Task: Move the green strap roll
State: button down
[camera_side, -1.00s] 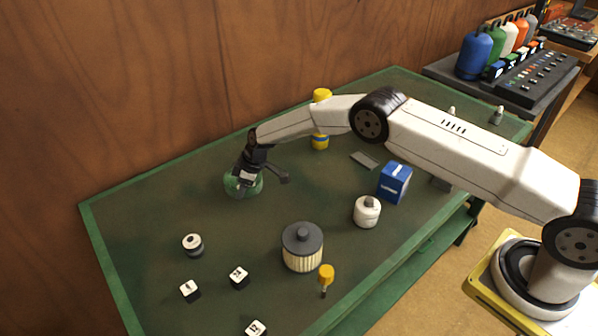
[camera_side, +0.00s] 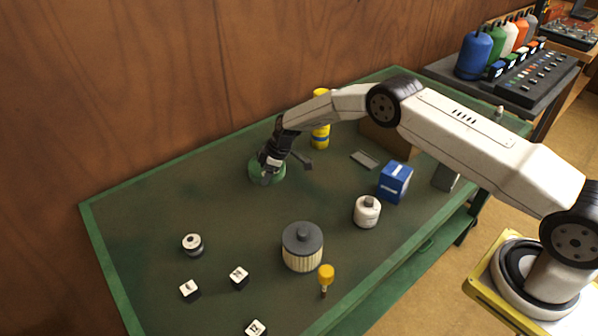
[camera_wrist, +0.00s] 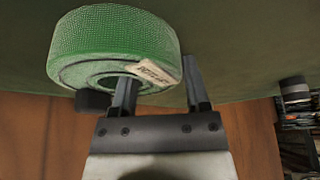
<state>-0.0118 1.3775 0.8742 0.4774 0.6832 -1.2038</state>
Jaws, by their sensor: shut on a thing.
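The green strap roll (camera_side: 267,172) is a ring of woven green webbing with a pale printed label. In the side view it is at the far middle of the green table, partly hidden by my gripper (camera_side: 270,166). In the wrist view the roll (camera_wrist: 115,45) fills the upper left. One finger of my gripper (camera_wrist: 160,90) is in the roll's central hole and the other is outside its rim, so the jaws are shut on the roll's wall. Whether the roll touches the table cannot be told.
A yellow cylinder (camera_side: 320,120) stands behind the roll to the right. A grey flat piece (camera_side: 365,159), blue box (camera_side: 395,182), white canister (camera_side: 367,211) and ribbed filter (camera_side: 302,247) stand to the right and front. The table's left part (camera_side: 150,215) is clear.

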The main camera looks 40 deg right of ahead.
aim_at(286, 172)
jog(key=shift+d, duration=3.45)
grip_release()
jog(key=shift+r, duration=0.15)
jog(key=v, duration=0.7)
jog(key=shift+r, duration=0.3)
jog(key=shift+s+d, duration=0.1)
